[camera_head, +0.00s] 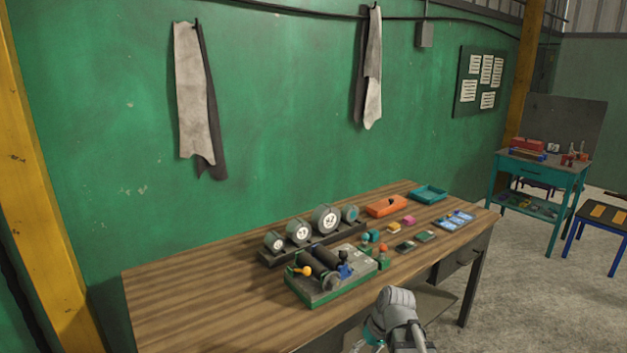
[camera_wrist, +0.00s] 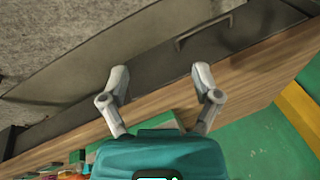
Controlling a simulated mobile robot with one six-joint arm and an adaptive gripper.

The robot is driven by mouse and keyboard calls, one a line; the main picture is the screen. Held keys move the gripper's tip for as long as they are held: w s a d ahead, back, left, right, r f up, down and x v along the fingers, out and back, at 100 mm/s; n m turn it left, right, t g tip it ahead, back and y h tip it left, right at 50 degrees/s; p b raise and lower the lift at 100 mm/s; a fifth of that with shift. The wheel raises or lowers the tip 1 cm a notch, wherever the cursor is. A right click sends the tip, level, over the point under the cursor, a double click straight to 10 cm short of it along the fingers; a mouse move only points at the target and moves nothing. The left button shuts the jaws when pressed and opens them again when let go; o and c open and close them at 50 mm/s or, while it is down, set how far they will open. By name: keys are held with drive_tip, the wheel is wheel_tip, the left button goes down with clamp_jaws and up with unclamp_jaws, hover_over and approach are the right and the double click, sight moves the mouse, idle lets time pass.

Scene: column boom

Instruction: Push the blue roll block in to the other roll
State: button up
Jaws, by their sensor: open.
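A green machine base (camera_head: 322,290) sits on the wooden table and carries two dark rolls (camera_head: 325,262) side by side. A blue block (camera_head: 344,271) is at the right end of the rolls. The gap between block and roll is too small to tell. A yellow-orange knob (camera_head: 303,271) is at the left end. My gripper shows in the wrist view (camera_wrist: 160,82) with its two grey fingers spread apart and nothing between them. In the head view, my arm is at the table's front edge, below and to the right of the machine, and the fingertips are not clear there.
Round gauges (camera_head: 325,219) stand in a row behind the machine. An orange tray (camera_head: 387,206), a teal tray (camera_head: 429,193), a blue panel (camera_head: 455,220) and several small coloured parts lie to the right. The left part of the wooden table (camera_head: 190,290) is clear.

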drive_tip(key=s+d+f+m+h+b, duration=0.1)
drive_tip(key=s+d+f+m+h, duration=0.2)
drive_tip(key=s, duration=0.3)
drive_tip(key=shift+s+d+m+g+h+b, duration=0.3)
drive_tip(key=shift+d+h, duration=0.1)
